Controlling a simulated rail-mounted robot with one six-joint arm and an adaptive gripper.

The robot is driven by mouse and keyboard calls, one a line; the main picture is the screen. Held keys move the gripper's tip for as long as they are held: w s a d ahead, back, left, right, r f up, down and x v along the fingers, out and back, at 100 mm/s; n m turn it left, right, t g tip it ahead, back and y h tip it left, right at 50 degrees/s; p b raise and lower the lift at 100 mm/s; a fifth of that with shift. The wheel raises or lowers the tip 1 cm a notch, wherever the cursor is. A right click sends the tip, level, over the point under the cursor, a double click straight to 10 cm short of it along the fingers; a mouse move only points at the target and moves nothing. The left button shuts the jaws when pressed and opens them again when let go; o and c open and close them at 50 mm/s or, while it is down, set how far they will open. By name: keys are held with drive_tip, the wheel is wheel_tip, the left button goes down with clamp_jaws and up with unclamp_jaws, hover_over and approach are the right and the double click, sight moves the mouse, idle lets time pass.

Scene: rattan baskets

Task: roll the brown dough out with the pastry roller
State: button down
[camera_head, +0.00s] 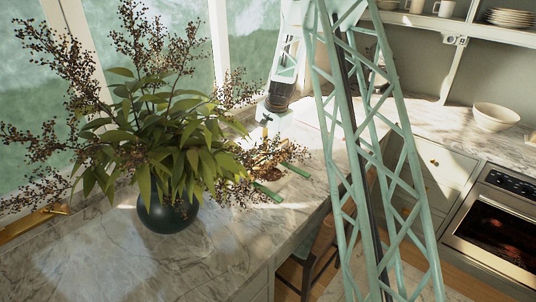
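The brown dough (262,166) lies on the marble counter, partly covered by the plant's leaves and berry sprigs. Two thin green strips lie near it, one at its front left (267,193) and one at its right (295,170). I cannot tell what they are. My gripper (266,121) is small in view, above the counter just behind the dough. Its fingers are too small and dark to show whether they are open or hold something. I cannot make out the pastry roller for sure.
A dark round vase (170,212) with a large leafy plant (165,140) stands left of the dough and hides part of the counter. The marble counter (110,265) is bare in front. A white bowl (495,117) and an oven (497,225) are at right.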

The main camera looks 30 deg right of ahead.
idle(0.3)
drive_tip(key=shift+s+d+b, duration=0.3)
drive_tip(key=shift+s+b, duration=0.05)
drive_tip(key=shift+s, duration=0.4)
drive_tip(key=shift+s+d+b, duration=0.3)
drive_tip(key=shift+s, duration=0.4)
drive_tip(key=shift+s+d+f, duration=0.1)
drive_tip(key=shift+s+d, duration=0.1)
drive_tip(key=shift+s, duration=0.35)
drive_tip(key=shift+s+d+b, duration=0.35)
drive_tip(key=shift+s+b, duration=0.25)
drive_tip(key=shift+s, duration=0.3)
drive_tip(key=shift+w, duration=0.1)
drive_tip(key=shift+w+a+p, duration=0.25)
drive_tip(key=shift+w+a, duration=0.05)
drive_tip(key=shift+w, duration=0.4)
drive_tip(key=shift+w+a+p, duration=0.2)
drive_tip(key=shift+w+a, duration=0.1)
drive_tip(key=shift+w, duration=0.4)
drive_tip(key=shift+f, duration=0.1)
drive_tip(key=shift+w, duration=0.1)
